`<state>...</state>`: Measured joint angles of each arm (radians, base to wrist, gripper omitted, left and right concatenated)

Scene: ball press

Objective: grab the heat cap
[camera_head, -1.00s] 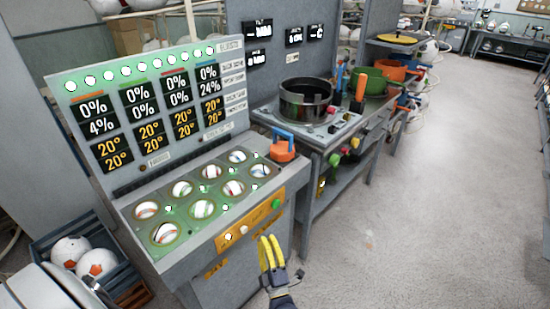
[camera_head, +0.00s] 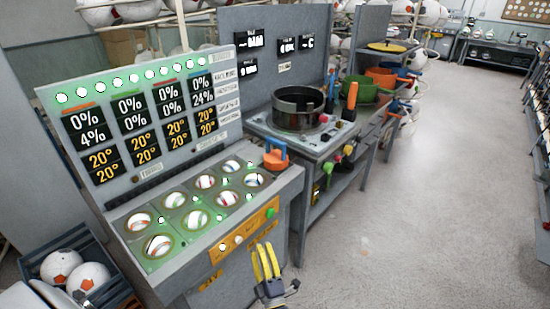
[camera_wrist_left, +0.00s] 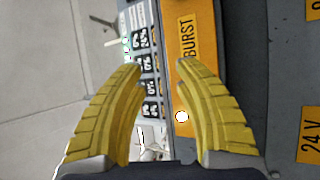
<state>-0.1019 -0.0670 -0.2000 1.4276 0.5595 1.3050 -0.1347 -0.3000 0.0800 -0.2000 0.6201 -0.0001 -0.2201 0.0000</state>
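An orange cap with a blue handle (camera_head: 276,157), which I take to be the heat cap, sits at the back right corner of the ball console's top. My left gripper (camera_head: 263,245) has yellow fingers and is in front of the console, below and nearer than the cap. In the left wrist view the fingers (camera_wrist_left: 158,62) are apart with nothing held between them. The cap does not show clearly in that view. My right gripper is not in view.
The ball console (camera_head: 150,190) has several balls in round wells and an orange front strip (camera_head: 244,232), labelled BURST in the left wrist view. A bench with a dark round pot (camera_head: 297,108) stands behind it to the right. Open floor (camera_head: 430,220) lies right.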

